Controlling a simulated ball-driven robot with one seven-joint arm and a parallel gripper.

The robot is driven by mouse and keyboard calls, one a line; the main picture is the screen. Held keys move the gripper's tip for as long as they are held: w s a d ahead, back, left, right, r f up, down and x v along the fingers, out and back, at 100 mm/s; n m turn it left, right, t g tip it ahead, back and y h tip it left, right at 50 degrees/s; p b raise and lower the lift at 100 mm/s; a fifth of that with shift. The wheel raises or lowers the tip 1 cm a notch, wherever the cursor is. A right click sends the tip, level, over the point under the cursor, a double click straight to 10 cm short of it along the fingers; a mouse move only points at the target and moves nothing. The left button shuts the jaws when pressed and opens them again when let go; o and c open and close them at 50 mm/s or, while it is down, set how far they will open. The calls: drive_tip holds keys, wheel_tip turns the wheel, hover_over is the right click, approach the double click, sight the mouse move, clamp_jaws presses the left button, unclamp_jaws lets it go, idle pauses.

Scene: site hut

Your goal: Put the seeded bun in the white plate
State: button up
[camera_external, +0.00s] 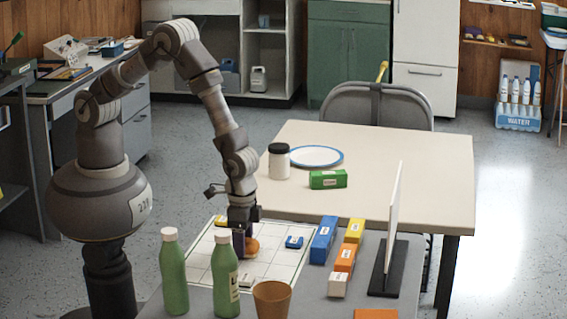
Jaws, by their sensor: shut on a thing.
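The seeded bun (252,247) is a small round orange-brown thing low on the white gridded sheet on the near table. My gripper (244,243) points straight down at it and is shut on it, with one dark finger showing at its left. The bun is partly hidden by the finger, and I cannot tell whether it touches the sheet. The white plate (316,156) has a blue rim and lies on the far cream table, apart from my gripper. It looks empty.
A white jar with a dark lid (279,162) and a green box (328,179) stand close to the plate. Green bottles (173,275), a brown cup (272,300), several coloured boxes (323,240) and an upright white panel (393,217) crowd the near table.

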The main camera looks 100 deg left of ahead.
drive_tip(key=shift+f, duration=0.15)
drive_tip(key=o, duration=0.8)
